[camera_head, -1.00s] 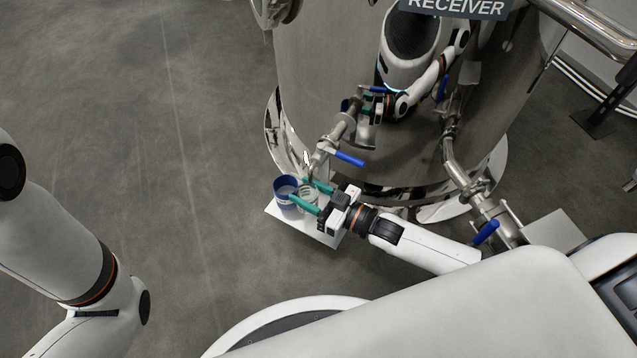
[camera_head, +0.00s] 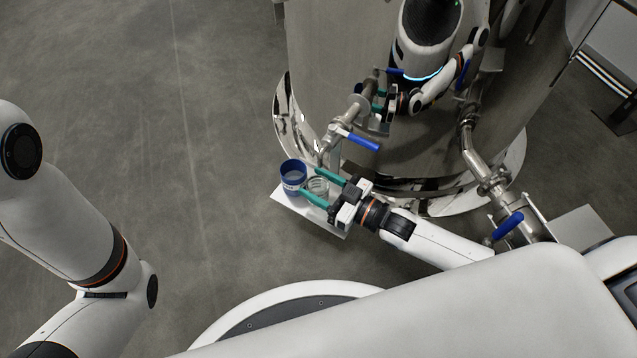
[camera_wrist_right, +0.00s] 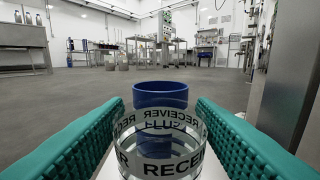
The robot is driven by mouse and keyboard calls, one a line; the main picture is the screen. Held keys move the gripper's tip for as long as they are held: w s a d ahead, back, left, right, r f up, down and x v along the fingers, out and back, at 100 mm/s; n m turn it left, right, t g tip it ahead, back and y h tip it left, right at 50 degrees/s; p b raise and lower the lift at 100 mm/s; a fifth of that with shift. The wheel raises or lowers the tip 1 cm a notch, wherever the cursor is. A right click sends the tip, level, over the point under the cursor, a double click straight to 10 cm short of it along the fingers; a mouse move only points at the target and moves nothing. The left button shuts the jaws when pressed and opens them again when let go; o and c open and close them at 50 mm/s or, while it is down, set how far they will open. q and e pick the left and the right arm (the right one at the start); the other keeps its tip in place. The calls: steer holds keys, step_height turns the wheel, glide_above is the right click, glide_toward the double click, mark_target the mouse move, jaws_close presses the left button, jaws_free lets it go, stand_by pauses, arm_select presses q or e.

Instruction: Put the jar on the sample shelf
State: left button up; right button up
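The jar (camera_head: 318,186) is clear glass with a "RECEIVER" label and stands upright on a small white ledge (camera_head: 318,223) beside the tank. In the right wrist view the jar (camera_wrist_right: 160,155) fills the lower middle, between the two green fingers. My right gripper (camera_head: 311,182) is open around it, one finger on each side, with narrow pale gaps showing. The fingertips reach past the jar. My left arm shows at the left, but its gripper is out of view. I cannot make out a sample shelf for certain.
A blue cup (camera_head: 293,177) stands on the ledge just beyond the jar, also in the wrist view (camera_wrist_right: 160,94). A pipe with a blue valve handle (camera_head: 361,142) hangs close by. The steel tank (camera_head: 335,60) rises behind. Open floor lies to the left.

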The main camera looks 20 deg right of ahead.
steer(key=shift+o, duration=1)
steer(key=shift+r, duration=0.25)
steer(key=p+v, duration=0.6)
steer(key=v, duration=0.6)
